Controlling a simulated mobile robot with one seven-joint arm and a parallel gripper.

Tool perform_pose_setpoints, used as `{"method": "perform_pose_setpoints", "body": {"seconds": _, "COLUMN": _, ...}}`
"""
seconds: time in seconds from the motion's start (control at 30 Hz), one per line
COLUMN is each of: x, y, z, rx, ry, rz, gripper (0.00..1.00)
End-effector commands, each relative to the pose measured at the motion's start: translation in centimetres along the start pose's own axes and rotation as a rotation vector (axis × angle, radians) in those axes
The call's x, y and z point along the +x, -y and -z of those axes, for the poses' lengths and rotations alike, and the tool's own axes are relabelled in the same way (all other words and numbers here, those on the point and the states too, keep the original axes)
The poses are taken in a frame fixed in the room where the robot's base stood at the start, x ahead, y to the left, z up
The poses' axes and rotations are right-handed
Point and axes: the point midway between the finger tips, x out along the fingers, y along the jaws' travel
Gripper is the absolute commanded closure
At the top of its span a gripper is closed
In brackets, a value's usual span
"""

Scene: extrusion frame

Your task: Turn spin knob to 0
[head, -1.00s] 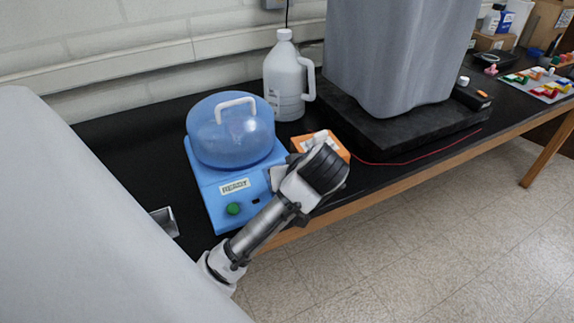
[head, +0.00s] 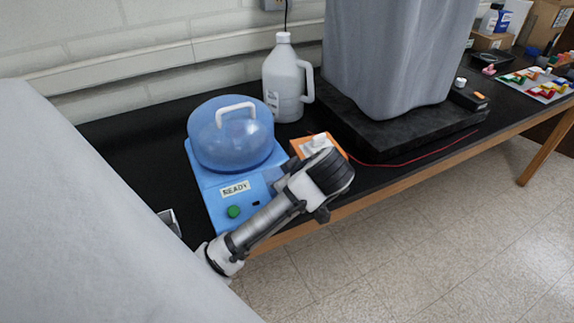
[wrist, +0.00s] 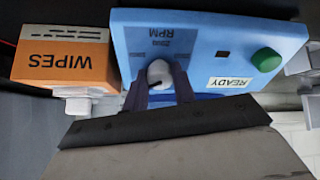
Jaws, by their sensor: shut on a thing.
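The blue machine (head: 205,192) stands on the black bench with a clear blue domed lid, a READY label and a green button (head: 233,211). In the wrist view its front panel (wrist: 215,50) is seen upside down, with RPM and number marks around the light grey spin knob (wrist: 160,72). My gripper (wrist: 160,84) has its dark fingers on either side of the knob and is shut on it. The fingers cover part of the dial, so I cannot tell the knob's exact setting. In the head view my arm hides the knob.
An orange WIPES box (head: 318,145) stands close beside the machine, near my wrist; it also shows in the wrist view (wrist: 60,60). A white jug (head: 285,80) stands behind. A large grey container (head: 395,55) sits on a black base to the right. The floor in front is open.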

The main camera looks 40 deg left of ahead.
Motion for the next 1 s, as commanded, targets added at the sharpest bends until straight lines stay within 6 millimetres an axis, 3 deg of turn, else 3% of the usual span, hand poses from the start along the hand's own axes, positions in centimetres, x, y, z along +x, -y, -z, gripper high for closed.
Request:
{"method": "perform_pose_setpoints", "body": {"seconds": 0.27, "x": 0.1, "y": 0.1, "z": -0.1, "rx": 0.001, "ry": 0.005, "rz": 0.004, "gripper": 0.96}}
{"method": "perform_pose_setpoints", "body": {"seconds": 0.3, "x": 0.1, "y": 0.1, "z": -0.1, "rx": 0.001, "ry": 0.005, "rz": 0.004, "gripper": 0.7}}
{"method": "perform_pose_setpoints", "body": {"seconds": 0.43, "x": 0.1, "y": 0.1, "z": -0.1, "rx": 0.001, "ry": 0.004, "rz": 0.003, "gripper": 0.53}}
{"method": "perform_pose_setpoints", "body": {"seconds": 0.77, "x": -0.1, "y": 0.0, "z": 0.0, "rx": 0.002, "ry": 0.001, "rz": 0.0, "gripper": 0.52}}
{"method": "perform_pose_setpoints", "body": {"seconds": 1.0, "x": -1.5, "y": -0.1, "z": 0.2, "rx": 0.005, "ry": -0.004, "rz": -0.004, "gripper": 0.52}}
